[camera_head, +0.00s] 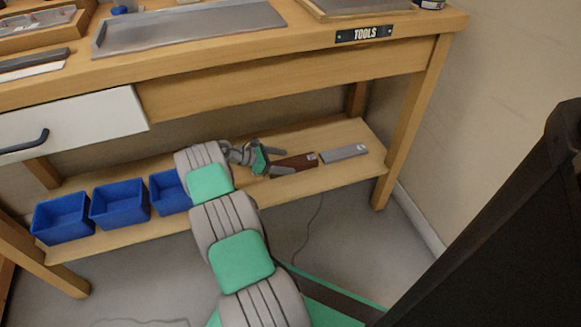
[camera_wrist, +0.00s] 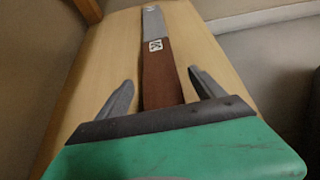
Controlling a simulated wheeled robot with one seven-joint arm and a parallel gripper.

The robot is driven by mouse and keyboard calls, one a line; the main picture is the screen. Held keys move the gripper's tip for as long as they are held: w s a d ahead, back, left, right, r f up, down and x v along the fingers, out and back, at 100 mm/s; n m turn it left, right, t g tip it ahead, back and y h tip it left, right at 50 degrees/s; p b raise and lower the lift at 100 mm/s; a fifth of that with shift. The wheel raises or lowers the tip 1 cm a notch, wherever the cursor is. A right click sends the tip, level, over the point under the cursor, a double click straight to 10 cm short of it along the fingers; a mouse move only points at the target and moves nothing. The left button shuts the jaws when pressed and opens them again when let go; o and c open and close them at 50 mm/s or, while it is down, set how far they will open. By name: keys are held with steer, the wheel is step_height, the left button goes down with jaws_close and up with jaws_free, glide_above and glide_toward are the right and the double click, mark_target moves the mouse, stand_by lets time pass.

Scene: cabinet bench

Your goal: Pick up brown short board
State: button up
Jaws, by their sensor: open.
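The brown short board (camera_head: 294,165) lies flat on the lower shelf of the bench, with a small white mark at its right end. In the wrist view the brown board (camera_wrist: 160,78) runs away from my gripper (camera_wrist: 162,88), between its two spread fingers. The gripper palm hides its near end. My gripper also shows at the left end of the board in the head view (camera_head: 278,161). It is open, and the fingers appear apart from the board's sides.
A grey board (camera_head: 345,154) lies end to end with the brown one, farther right on the lower shelf (camera_head: 365,137). Blue bins (camera_head: 120,203) stand on the shelf's left. The bench leg (camera_head: 408,135) bounds the right, and the tabletop (camera_head: 300,42) is overhead.

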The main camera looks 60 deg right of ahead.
mark_target(293, 165)
steer(key=x, duration=0.2)
steer(key=shift+s+d+f, duration=0.15)
steer(key=shift+s+f, duration=0.1)
steer(key=shift+r, duration=0.1)
steer(key=c, duration=1.7)
